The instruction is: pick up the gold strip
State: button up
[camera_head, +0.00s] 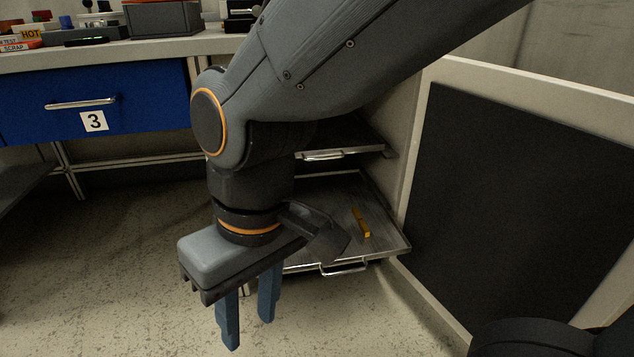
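The gold strip (361,223) is a small, narrow golden bar. It lies on the lower metal tray (385,238), towards the tray's right side. My gripper (249,333) points down, with two blue fingers spread apart and nothing between them. In the picture it is to the left of the gold strip and lower, in front of the tray. My arm and gripper body hide the left part of the tray.
A second pull-out shelf (335,154) with a handle is above the tray. A light panel with a dark inset (520,200) stands close on the right. A blue drawer (100,105) marked 3 is under the bench at left. Speckled floor (110,260) is open at left.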

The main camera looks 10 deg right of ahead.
aim_at(355, 211)
jog(key=k, duration=1.2)
jog(key=u, duration=0.7)
jog(key=i, duration=1)
jog(key=z, duration=0.55)
jog(key=i, duration=0.7)
jog(key=z, duration=0.75)
